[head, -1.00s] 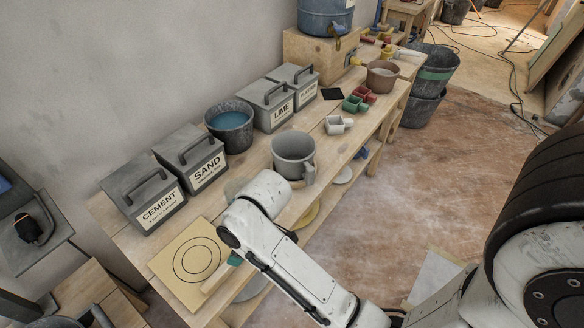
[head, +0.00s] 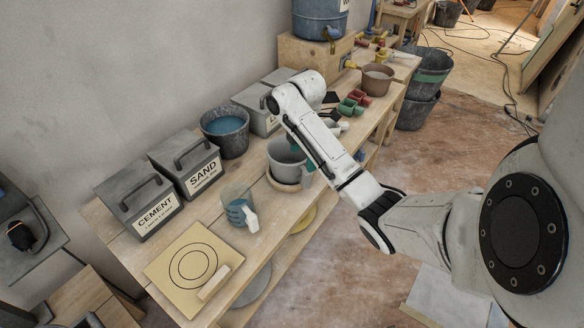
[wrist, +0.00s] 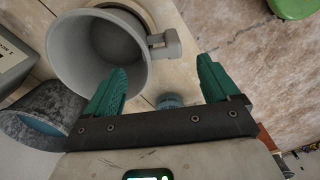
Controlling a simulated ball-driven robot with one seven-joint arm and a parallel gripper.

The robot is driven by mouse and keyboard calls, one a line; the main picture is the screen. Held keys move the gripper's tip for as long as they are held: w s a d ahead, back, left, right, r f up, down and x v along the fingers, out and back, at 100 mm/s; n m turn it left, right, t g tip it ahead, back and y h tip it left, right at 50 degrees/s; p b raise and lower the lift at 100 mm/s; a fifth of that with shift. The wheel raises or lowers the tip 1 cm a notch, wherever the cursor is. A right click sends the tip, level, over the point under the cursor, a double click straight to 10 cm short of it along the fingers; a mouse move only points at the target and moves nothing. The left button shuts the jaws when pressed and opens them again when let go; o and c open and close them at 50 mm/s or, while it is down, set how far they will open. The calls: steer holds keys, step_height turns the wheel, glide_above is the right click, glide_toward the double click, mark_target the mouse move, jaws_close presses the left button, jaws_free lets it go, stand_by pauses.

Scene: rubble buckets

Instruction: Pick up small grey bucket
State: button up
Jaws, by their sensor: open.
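The small grey bucket (head: 283,158), light grey with a side handle, stands on the wooden bench in the head view, partly hidden by my arm. In the wrist view the bucket (wrist: 95,50) shows its open mouth at the upper left, with its handle (wrist: 164,45) pointing right. My gripper (wrist: 164,68) is open, with green fingers. The left finger overlaps the bucket's rim in the picture, and the handle shows ahead of the gap. Nothing is held between the fingers; whether they touch the bucket cannot be told.
A dark bucket of blue liquid (head: 225,132), a SAND box (head: 186,165) and a CEMENT box (head: 138,203) line the wall side. A clear jug with blue contents (head: 238,208) stands nearer the front. Small red and green cups (head: 352,103) and a brown pot (head: 378,80) stand farther back.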

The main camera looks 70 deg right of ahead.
mark_target(303, 168)
step_height(303, 168, down, 6)
steer(key=b, duration=0.4)
steer(key=shift+s+r, duration=0.1)
steer(key=shift+r, duration=0.15)
steer(key=shift+a+f, duration=0.2)
steer(key=shift+f, duration=2.45)
steer(key=shift+c, duration=0.4)
steer(key=c, duration=1.2)
